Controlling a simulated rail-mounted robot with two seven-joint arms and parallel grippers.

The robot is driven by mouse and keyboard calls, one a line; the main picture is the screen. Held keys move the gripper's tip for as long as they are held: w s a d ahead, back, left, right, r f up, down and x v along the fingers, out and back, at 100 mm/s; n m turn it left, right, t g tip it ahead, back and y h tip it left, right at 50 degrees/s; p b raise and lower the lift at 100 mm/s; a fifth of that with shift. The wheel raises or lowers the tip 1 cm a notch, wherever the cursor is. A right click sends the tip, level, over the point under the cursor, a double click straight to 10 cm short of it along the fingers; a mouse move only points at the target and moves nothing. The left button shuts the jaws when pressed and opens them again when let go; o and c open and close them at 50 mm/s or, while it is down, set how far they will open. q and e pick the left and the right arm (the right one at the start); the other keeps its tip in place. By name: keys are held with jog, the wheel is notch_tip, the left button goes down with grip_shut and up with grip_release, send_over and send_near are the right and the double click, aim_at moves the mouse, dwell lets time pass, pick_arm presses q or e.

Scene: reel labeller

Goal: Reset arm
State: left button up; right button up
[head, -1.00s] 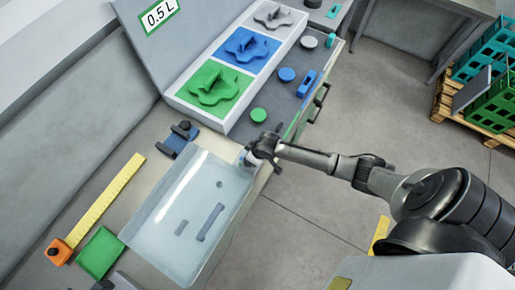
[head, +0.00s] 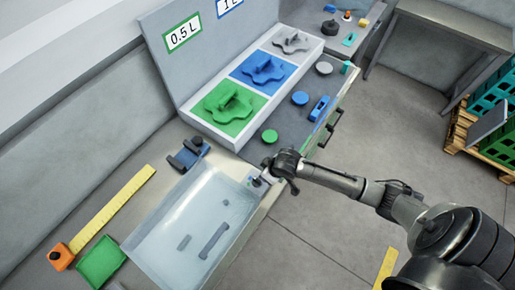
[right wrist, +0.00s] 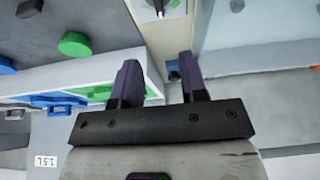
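My right arm comes in from the right in the head view. Its gripper (head: 268,178) is over the right far corner of the clear tray (head: 152,240), by a small light panel (head: 256,183). In the right wrist view the gripper (right wrist: 158,64) has its two dark fingers apart with nothing held between them. My left gripper is not in view.
Green (head: 228,108), blue (head: 263,71) and grey (head: 291,41) fixtures sit in a white frame behind the gripper. Round green (head: 270,136) and blue (head: 300,98) pieces lie beside it. A yellow strip (head: 115,207) lies left. Open floor is at the right.

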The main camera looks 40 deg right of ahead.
dwell(0.3)
jog(key=s+a+r+n+t+h+p, duration=0.1)
jog(key=s+a+r, duration=0.1)
jog(key=r, duration=0.5)
jog(key=s+a+r+n+t+h+p, duration=0.1)
jog(key=s+a+r, duration=0.15)
jog(key=r, duration=0.55)
jog(key=s+a+m+g+p, duration=0.1)
jog(key=s+a+p, duration=0.1)
jog(key=s, duration=0.6)
jog(key=s+a+m+g+y+p, duration=0.1)
jog(key=s+a+p, duration=0.1)
jog(key=s, duration=0.6)
jog(key=shift+g+p, duration=0.4)
jog(key=shift+p, duration=0.5)
jog(key=shift+s, duration=0.1)
